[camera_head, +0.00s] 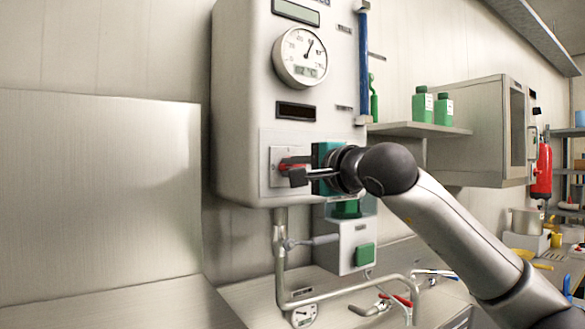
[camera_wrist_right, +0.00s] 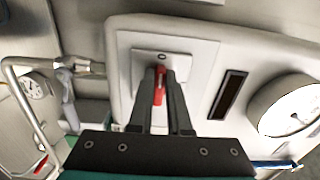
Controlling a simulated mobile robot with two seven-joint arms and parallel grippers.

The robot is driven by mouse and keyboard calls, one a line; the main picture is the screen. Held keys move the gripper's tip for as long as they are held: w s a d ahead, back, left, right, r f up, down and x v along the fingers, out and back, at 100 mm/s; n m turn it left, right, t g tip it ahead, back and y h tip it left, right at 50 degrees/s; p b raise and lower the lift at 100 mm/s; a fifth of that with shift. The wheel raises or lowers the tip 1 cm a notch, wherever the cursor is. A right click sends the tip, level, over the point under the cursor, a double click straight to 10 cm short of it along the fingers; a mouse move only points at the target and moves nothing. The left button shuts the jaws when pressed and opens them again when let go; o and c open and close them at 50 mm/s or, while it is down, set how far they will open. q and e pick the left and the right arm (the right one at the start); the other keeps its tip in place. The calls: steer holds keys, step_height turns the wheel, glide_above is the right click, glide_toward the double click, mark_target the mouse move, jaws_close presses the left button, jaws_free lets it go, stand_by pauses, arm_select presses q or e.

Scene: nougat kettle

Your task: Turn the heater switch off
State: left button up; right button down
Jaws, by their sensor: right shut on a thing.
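The heater switch is a red lever (camera_head: 291,162) on a pale square plate (camera_head: 276,167) low on the front of the white wall-mounted kettle (camera_head: 240,110). In the right wrist view the red lever (camera_wrist_right: 159,84) sits between the two dark fingers, below a small round mark on its plate (camera_wrist_right: 187,52). My right gripper (camera_head: 292,170) is at the switch, with its fingers closed around the lever (camera_wrist_right: 160,78). The fingers hide part of the lever. My left gripper is not in view.
A round dial gauge (camera_head: 301,57) is above the switch. Pipes (camera_head: 281,245) and a small box with a green button (camera_head: 364,254) are below. A shelf with green bottles (camera_head: 422,105) and a steel cabinet (camera_head: 480,130) are to the right.

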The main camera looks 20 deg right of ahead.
steer(key=c, duration=0.9)
jaws_free()
steer(key=shift+o, duration=0.2)
steer(key=shift+s, duration=0.1)
steer(key=s+d+b, duration=0.2)
steer(key=s+b, duration=0.2)
steer(key=s, duration=1.1)
steer(key=shift+d, duration=0.1)
